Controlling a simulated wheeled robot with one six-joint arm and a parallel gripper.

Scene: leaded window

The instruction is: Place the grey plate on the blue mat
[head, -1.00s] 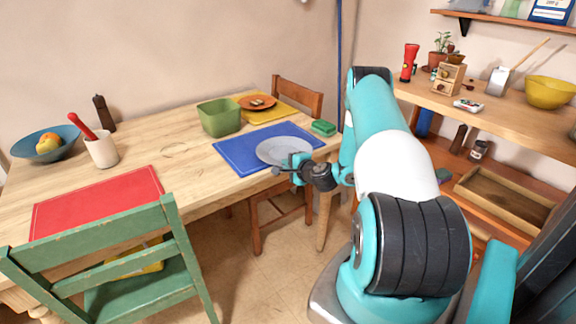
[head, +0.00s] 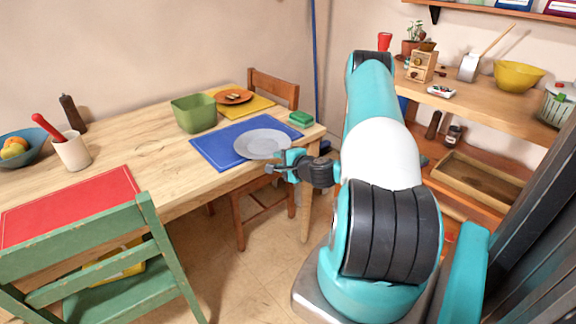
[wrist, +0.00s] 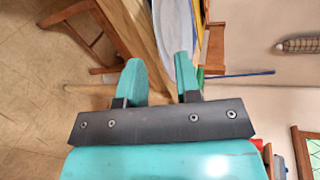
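The grey plate (head: 262,144) lies on the blue mat (head: 213,148), toward the mat's right part, with its near rim about at the mat's near edge. My gripper (head: 276,164) is just off the near table edge, in front of the plate and apart from it. In the wrist view my gripper (wrist: 160,78) shows its two teal fingers spread with nothing between them.
A green bin (head: 194,113), a green sponge (head: 301,118) and an orange plate (head: 233,97) on a yellow mat (head: 262,104) are near the blue mat. A wooden chair (head: 273,87) stands behind. A green chair (head: 90,245) and a red mat (head: 70,205) are left.

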